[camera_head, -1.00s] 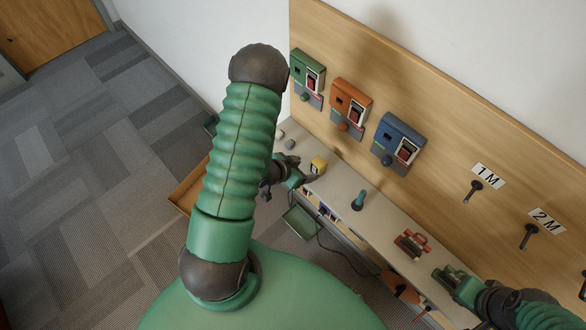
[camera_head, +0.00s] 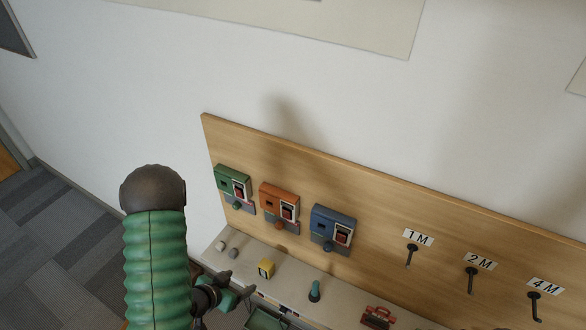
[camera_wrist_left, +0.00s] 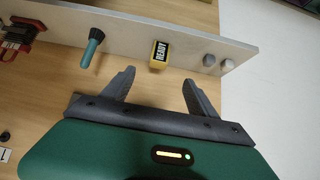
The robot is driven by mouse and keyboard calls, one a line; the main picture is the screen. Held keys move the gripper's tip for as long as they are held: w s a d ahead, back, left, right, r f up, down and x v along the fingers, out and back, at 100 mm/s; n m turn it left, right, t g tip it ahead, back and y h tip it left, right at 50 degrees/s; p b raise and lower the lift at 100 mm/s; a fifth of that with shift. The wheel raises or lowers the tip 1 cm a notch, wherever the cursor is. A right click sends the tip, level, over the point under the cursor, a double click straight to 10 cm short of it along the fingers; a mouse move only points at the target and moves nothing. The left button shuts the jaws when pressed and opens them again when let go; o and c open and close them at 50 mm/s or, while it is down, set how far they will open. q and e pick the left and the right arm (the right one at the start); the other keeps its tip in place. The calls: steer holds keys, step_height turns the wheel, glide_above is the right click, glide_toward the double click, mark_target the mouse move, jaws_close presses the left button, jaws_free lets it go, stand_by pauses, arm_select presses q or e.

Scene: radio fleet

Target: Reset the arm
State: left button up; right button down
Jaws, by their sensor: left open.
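My left arm (camera_head: 155,265) comes up from the lower left in the head view. My left gripper (camera_head: 238,283) is beside the front edge of the shelf, near the yellow block. In the left wrist view the left gripper (camera_wrist_left: 158,88) is open, with nothing between its two dark fingers. A yellow block marked READY (camera_wrist_left: 159,54) stands on the shelf beyond the fingers; it also shows in the head view (camera_head: 266,268). My right gripper is outside both current views.
Green (camera_head: 233,183), orange (camera_head: 280,204) and blue (camera_head: 333,227) boxes hang on the wooden board (camera_head: 375,205). Hooks labelled 1M, 2M and 4M are to their right. The shelf (camera_head: 290,279) holds a teal-handled item (camera_head: 315,291), a red item (camera_head: 377,317) and two small knobs.

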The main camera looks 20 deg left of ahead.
arm_select(q)
steer(key=w+d+r+g+y+b, duration=0.2)
steer(key=w+d+r+g+b, duration=0.1)
steer(key=d+r, duration=0.15)
steer(key=s+d+r+g, duration=0.1)
steer(key=s+d+r, duration=0.1)
steer(key=s+d, duration=0.1)
steer(key=s+d+r+n+g+h, duration=0.1)
steer(key=s+d+r+g, duration=0.1)
steer(key=d, duration=0.4)
steer(key=shift+s+d+r+b, duration=0.15)
steer(key=shift+s+r+b, duration=0.25)
steer(key=shift+r, duration=0.35)
steer(key=shift+w, duration=0.1)
